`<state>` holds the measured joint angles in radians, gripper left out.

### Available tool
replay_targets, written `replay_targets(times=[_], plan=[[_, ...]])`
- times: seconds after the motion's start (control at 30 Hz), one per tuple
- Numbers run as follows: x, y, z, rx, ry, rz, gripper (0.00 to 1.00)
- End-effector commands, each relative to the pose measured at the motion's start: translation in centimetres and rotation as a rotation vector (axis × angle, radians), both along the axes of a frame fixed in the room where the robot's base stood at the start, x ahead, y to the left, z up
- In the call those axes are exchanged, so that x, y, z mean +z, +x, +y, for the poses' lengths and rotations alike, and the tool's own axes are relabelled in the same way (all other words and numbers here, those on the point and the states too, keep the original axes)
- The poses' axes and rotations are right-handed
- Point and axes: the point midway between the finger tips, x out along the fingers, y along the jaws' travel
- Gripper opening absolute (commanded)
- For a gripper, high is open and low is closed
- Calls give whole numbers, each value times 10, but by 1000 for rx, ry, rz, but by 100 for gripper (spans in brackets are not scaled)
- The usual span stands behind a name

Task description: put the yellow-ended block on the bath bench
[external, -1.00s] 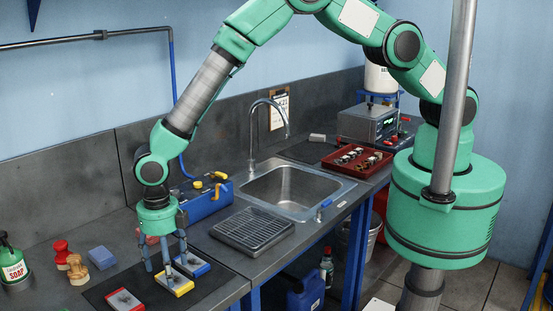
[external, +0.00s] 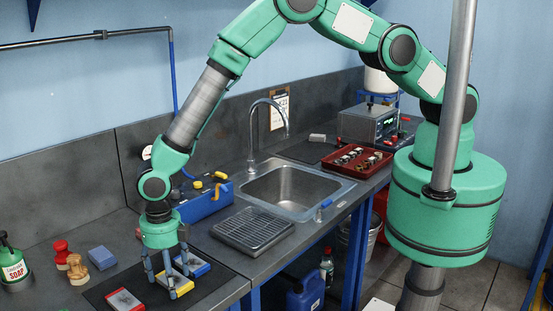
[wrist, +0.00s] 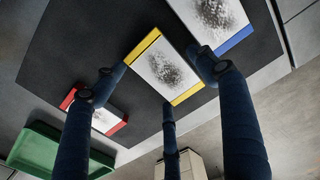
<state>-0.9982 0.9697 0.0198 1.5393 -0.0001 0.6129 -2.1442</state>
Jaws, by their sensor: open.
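The yellow-ended block (external: 187,286) lies on a dark mat (external: 213,284) at the near left, partly hidden by my fingers. The wrist view shows its grey-speckled white top and two yellow ends (wrist: 143,45). My gripper (external: 172,282) is open, its fingers spread low around the block. In the wrist view my gripper (wrist: 165,85) has a fingertip on either side of the block and a third by its near yellow end; contact cannot be told. Which surface is the bath bench is not clear from the pictures.
A red-ended block (external: 124,300) and a blue-ended block (external: 196,264) lie on either side, close to my fingers. A blue unit (external: 207,203), a ribbed rack (external: 253,229), a sink (external: 290,190) and a red tray (external: 357,160) stand farther right.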

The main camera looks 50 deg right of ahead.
Motion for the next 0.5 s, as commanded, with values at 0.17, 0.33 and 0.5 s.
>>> replay_targets(times=[0.17,0.33,0.5], plan=[[0,0,0,0,0,0,44],[0,0,0,0,0,0,10],[1,1,1,0,2,-1,6]])
